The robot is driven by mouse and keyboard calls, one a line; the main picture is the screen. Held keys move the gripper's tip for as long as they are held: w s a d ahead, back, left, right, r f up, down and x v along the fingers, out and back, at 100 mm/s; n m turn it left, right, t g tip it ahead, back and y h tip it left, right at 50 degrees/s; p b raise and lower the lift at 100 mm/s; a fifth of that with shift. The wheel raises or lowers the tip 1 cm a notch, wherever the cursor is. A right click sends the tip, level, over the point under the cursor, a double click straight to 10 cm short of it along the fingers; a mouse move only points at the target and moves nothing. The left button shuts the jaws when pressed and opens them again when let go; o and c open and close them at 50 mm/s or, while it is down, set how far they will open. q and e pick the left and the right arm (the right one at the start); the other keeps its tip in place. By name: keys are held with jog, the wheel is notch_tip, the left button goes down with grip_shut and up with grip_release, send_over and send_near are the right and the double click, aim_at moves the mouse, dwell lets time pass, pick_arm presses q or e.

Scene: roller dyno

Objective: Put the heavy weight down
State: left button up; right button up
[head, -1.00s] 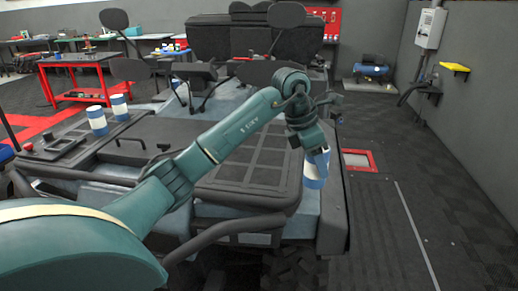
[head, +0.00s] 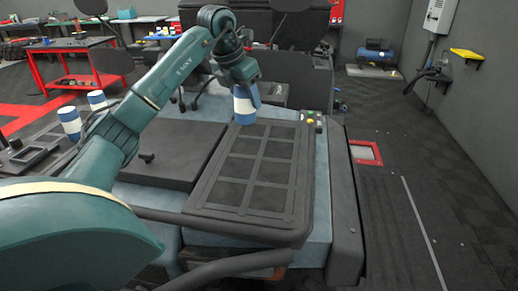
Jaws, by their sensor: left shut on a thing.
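My left gripper (head: 243,84) is shut on a blue and white cylinder (head: 244,105), which looks like the weight. It hangs upright at the far edge of the black gridded panel (head: 247,180) on the vehicle. I cannot tell whether its bottom touches the surface. Two similar blue and white cylinders stand at the left on the vehicle, one nearer (head: 70,122) and one farther (head: 97,100), partly behind my arm. My right gripper is not in view.
Green and yellow buttons (head: 310,118) sit beside the panel's far right corner. A dark tube bar (head: 220,228) runs along the near edge. Seats (head: 290,30) stand behind. A red-framed floor plate (head: 365,152) lies to the right. Most of the gridded panel is clear.

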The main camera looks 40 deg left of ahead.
aim_at(237, 111)
pick_arm(q)
jog(key=shift+w+a+f, duration=0.1)
jog(key=shift+f, duration=0.05)
notch_tip(237, 111, down, 6)
jog(key=shift+r, duration=0.25)
notch_tip(237, 111, down, 3)
jog(key=shift+f, duration=0.4)
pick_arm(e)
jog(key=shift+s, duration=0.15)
pick_arm(q)
jog(key=shift+f, duration=0.15)
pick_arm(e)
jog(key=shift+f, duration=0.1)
pick_arm(q)
jog(key=o, duration=1.3)
jog(key=shift+o, duration=0.2)
jog(key=v, duration=1.2)
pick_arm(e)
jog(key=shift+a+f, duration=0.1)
